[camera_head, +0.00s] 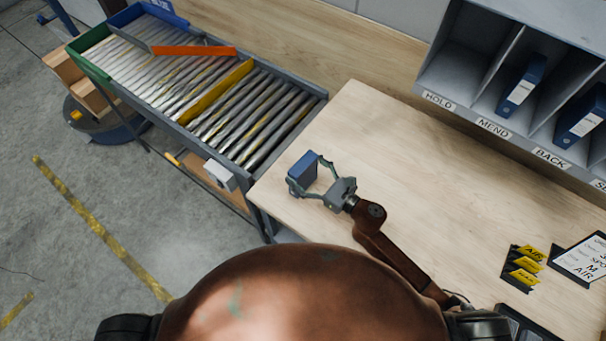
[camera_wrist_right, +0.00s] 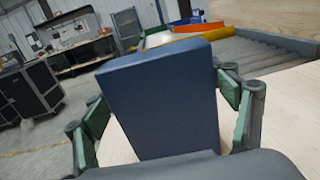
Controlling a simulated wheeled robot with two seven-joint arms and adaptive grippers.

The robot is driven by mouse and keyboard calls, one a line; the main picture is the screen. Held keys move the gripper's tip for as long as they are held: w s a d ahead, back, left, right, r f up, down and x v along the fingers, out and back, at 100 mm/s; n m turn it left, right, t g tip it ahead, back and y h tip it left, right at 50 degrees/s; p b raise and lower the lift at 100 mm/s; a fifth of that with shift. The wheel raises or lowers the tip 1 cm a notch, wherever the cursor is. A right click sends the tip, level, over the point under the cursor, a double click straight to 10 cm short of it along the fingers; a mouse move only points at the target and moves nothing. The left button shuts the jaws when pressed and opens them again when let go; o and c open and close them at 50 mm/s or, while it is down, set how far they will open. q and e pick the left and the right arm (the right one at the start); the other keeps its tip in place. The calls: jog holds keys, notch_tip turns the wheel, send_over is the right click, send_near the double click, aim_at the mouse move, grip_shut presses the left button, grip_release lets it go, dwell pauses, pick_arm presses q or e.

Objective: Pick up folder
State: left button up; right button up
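A blue folder (camera_head: 302,168) stands upright near the left end of the wooden table, by the roller conveyor. My right gripper (camera_head: 308,176) is around it, with one finger on each side. In the right wrist view the folder (camera_wrist_right: 165,100) fills the middle between the green finger pads of the gripper (camera_wrist_right: 165,118). Light gaps show between the pads and the lower part of the folder, so the gripper looks open, not closed on it. The folder's foot is hidden behind the gripper body. My left gripper is not in view.
A roller conveyor (camera_head: 285,142) with yellow and orange bars adjoins the table (camera_head: 430,180). A grey rack (camera_head: 470,70) labelled HOLD, MEND and BACK holds blue binders (camera_head: 521,86). Black-and-yellow tags (camera_head: 524,267) and a clipboard (camera_head: 583,258) lie right. The table's middle is clear.

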aim_at(303, 165)
jog(key=c, duration=0.8)
jog(key=shift+o, duration=0.2)
jog(key=shift+r, duration=0.1)
jog(key=shift+r, duration=0.55)
jog(key=r, duration=0.3)
jog(key=shift+s+a+p, duration=0.1)
jog(key=shift+s+p, duration=0.25)
jog(key=s+a+r+p, duration=0.1)
jog(key=s+r+p, duration=0.1)
jog(key=s+r, duration=0.35)
jog(key=s+a+r+p, duration=0.1)
jog(key=s+r+p, duration=0.15)
jog(key=s, duration=0.55)
jog(key=w+d+f+m+t+h+b, duration=0.2)
jog(key=d+m+h, duration=0.3)
jog(key=d, duration=0.6)
jog(key=w+d+f+m+t+h+b, duration=0.2)
jog(key=d+h, duration=0.6)
jog(key=d, duration=0.4)
notch_tip(303, 165, down, 3)
jog(key=m+t+b, duration=0.1)
jog(key=m+t, duration=0.1)
jog(key=m, duration=0.1)
jog(key=shift+f+h, duration=0.2)
jog(key=shift+h, duration=0.2)
